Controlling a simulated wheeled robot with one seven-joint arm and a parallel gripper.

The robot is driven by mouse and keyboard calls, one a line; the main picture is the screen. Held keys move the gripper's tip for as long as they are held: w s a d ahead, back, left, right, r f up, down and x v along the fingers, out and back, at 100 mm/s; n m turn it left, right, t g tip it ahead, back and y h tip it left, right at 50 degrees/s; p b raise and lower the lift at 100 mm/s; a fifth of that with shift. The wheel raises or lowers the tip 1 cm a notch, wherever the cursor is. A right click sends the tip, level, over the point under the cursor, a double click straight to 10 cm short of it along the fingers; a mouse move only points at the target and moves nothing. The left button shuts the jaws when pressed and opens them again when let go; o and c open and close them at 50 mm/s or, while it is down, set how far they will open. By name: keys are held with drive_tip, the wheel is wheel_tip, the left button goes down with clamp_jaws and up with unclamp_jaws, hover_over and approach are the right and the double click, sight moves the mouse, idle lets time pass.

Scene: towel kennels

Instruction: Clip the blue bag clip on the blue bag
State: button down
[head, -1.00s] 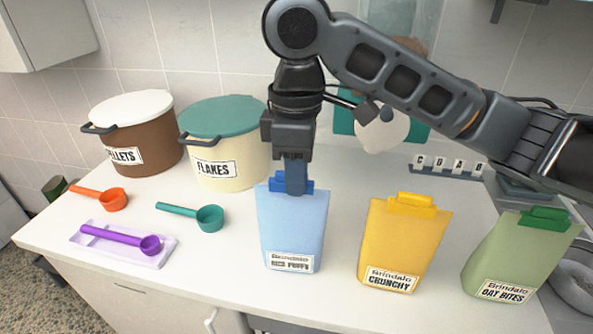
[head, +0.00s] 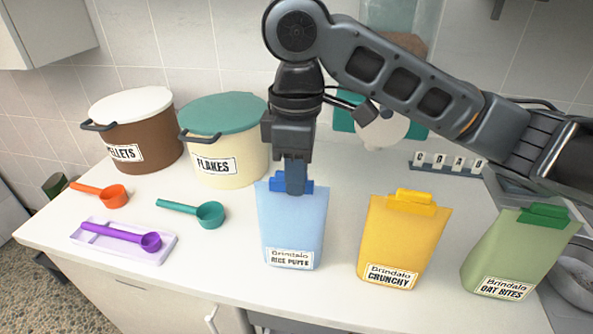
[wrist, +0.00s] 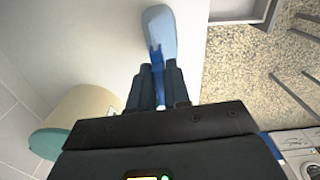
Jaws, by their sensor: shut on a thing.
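The blue bag (head: 291,232) stands upright on the counter, labelled "Rice Puffs". The blue bag clip (head: 306,186) sits across the bag's top edge. My gripper (head: 296,190) points straight down at the bag's top and is shut on the clip. The fingers cover the middle of the clip in the head view. In the wrist view, the blue clip (wrist: 156,60) shows between the fingertips, with the pale blue bag (wrist: 160,30) just beyond it. I cannot tell how far down the clip sits on the bag.
A yellow bag (head: 400,240) and a green bag (head: 515,255), each with a clip, stand to the right. A brown tub (head: 145,155) and a cream tub (head: 230,165) stand behind left. Orange (head: 114,196), teal (head: 210,214) and purple (head: 151,242) scoops lie left.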

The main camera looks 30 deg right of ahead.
drive_tip(key=shift+f, duration=0.15)
idle(0.6)
drive_tip(key=c, duration=1)
unclamp_jaws()
drive_tip(key=shift+o, duration=0.4)
drive_tip(key=o, duration=0.4)
drive_tip(key=shift+r+p, duration=1.3)
drive_tip(key=shift+p, duration=0.25)
drive_tip(key=shift+r+p, duration=0.6)
drive_tip(key=shift+r, duration=0.65)
